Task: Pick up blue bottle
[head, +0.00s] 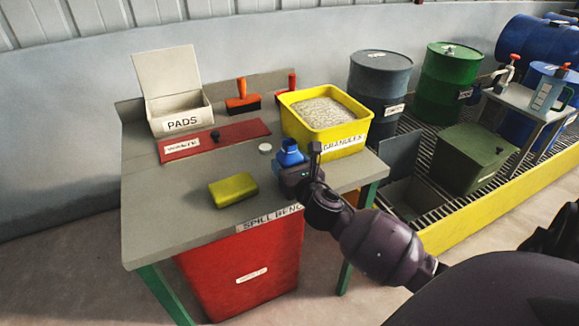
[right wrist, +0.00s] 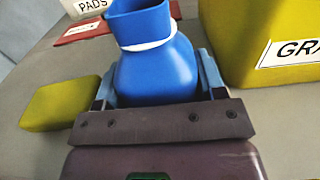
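The blue bottle (head: 289,153) stands upright near the right front of the grey spill bench (head: 222,223), with its wide mouth upward. In the right wrist view the bottle (right wrist: 155,70) fills the middle, with a white band round its neck; its lower part is hidden by the gripper body. My right gripper (head: 296,168) is low at the near side of the bottle. Its two fingers (right wrist: 158,82) lie on either side of the bottle body, very close to it, and look open, with no clear grip visible. My left gripper is not in view.
A yellow granules tub (head: 345,141) stands close behind and right of the bottle. A yellow-green sponge-like block (head: 233,189) lies to the left. A white disc (head: 265,148), a red panel (head: 190,146) and a pads box (head: 181,124) are farther back. The bench's left front is clear.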

